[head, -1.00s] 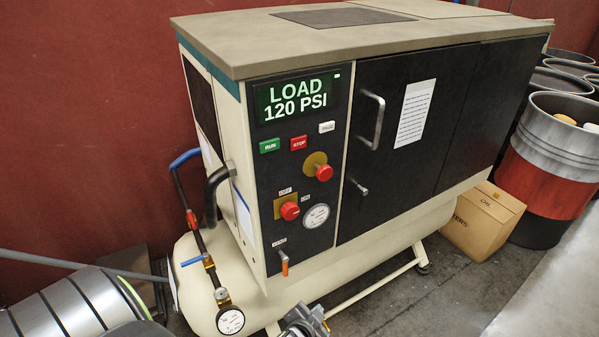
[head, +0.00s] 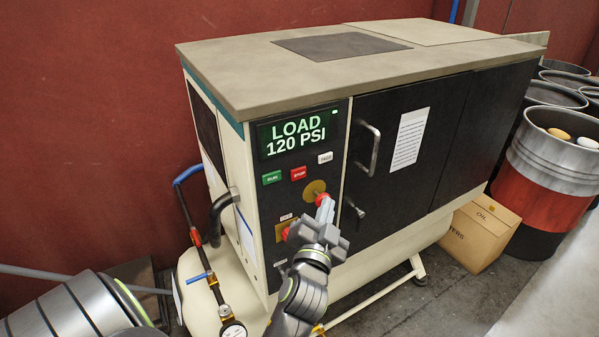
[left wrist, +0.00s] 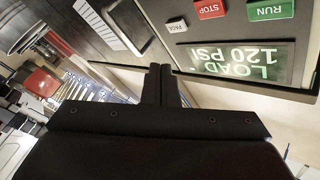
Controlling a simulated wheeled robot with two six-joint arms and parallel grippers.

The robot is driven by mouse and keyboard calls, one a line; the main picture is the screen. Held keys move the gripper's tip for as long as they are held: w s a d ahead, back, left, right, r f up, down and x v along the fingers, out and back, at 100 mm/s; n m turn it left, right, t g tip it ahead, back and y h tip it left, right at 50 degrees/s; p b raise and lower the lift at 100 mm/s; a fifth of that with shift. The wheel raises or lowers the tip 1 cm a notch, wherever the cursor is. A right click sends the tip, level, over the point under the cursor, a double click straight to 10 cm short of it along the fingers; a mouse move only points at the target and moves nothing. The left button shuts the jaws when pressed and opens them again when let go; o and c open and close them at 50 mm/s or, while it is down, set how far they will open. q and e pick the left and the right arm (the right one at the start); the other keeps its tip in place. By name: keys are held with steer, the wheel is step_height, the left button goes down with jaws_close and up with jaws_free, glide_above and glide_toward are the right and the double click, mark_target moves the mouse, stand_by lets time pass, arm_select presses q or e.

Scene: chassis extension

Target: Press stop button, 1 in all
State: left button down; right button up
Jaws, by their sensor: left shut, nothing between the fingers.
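The red STOP button (head: 298,173) is on the compressor's black control panel, below the display (head: 292,133) reading "LOAD 120 PSI". It lies between the green RUN button (head: 271,177) and the white PAGE button (head: 325,158). My left gripper (head: 325,208) is shut and empty, in front of the panel, below and right of STOP in the head view. In the left wrist view the panel is upside down. There STOP (left wrist: 210,8) is at the top edge, above and right of the shut fingers (left wrist: 160,80), with no contact visible. My right gripper is not in view.
A red mushroom knob (head: 321,199) is partly behind my left fingers. A red rotary knob (head: 286,233) is beside my gripper. A door handle (head: 372,148) sticks out to the right. A cardboard box (head: 476,238) and drums (head: 550,170) stand at right.

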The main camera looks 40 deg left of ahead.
mark_target(299, 174)
arm_select(q)
steer(key=shift+a, duration=0.1)
steer(key=w+a, duration=0.1)
steer(key=a, duration=0.1)
steer(key=w+a, duration=0.1)
steer(key=a, duration=0.2)
steer(key=w+a+b, duration=0.1)
steer(key=a, duration=0.2)
steer(key=shift+w, duration=0.2)
stand_by(1.2)
steer(key=shift+a, duration=0.1)
stand_by(0.9)
steer(key=shift+w+a, duration=0.15)
steer(key=shift+a, duration=0.15)
